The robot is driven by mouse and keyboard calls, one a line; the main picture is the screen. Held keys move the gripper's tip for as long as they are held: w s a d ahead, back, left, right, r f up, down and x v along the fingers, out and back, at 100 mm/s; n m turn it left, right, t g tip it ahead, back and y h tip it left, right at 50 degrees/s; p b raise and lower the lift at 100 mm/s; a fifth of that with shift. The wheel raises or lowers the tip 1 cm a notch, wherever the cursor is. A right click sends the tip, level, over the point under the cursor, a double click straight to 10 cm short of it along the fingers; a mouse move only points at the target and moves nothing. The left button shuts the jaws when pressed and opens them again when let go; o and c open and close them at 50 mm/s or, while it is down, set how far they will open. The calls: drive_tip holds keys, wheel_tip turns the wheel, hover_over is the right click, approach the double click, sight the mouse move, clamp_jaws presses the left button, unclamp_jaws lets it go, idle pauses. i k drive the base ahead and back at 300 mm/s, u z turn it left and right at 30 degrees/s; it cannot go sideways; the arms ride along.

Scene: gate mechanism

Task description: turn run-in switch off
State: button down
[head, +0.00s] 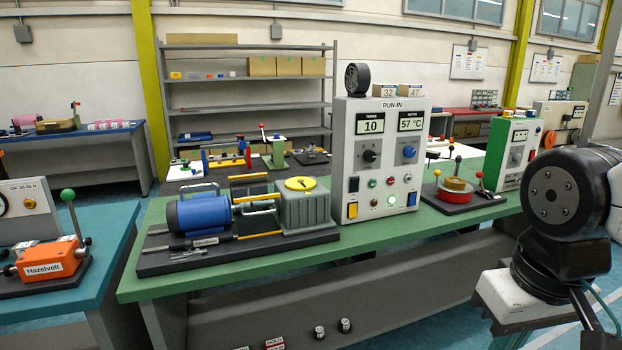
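The grey RUN-IN control box (381,125) stands on the green bench (152,285) near the middle of the head view. Its displays read 10 and 57 °C. Below them are a black knob (370,156) and a blue knob (408,151). My arm shows at the right, apart from the box; my gripper is out of view.
A blue motor (199,214) and grey gearbox (303,205) sit on a dark base left of the box. A dark base with red and brass parts (455,190) and a green-and-white box (513,154) stand right. The bench strip before the box looks mostly clear.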

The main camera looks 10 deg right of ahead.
sight(354, 183)
drive_tip(key=u, duration=0.15)
drive_tip(key=i, duration=1)
drive_tip(key=z, duration=0.3)
